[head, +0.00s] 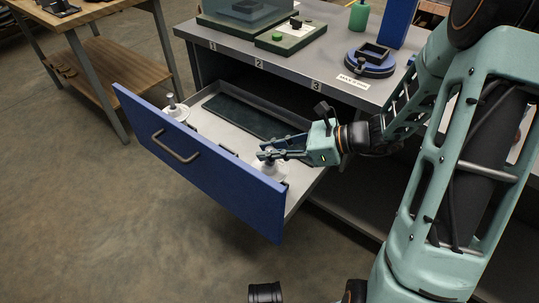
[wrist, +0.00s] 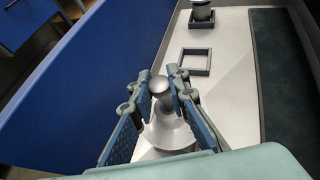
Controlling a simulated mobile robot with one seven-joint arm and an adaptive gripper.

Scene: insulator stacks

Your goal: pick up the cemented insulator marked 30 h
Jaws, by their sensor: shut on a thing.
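A white insulator with a grey metal pin stands in the right part of the open drawer, and its white skirt shows in the head view (head: 268,171). In the wrist view the same insulator (wrist: 168,133) shows between the fingers, with its pin upright. My gripper (head: 264,155) reaches in from the right and is shut on the pin at the top; it also shows in the wrist view (wrist: 162,88). No 30 h mark is legible on either.
The drawer's blue front (head: 195,160) stands close beside the held insulator. A dark mat (head: 240,116) lies along the drawer's back. An empty square frame (wrist: 196,62) sits between the insulators. The grey bench top (head: 285,72) overhangs behind.

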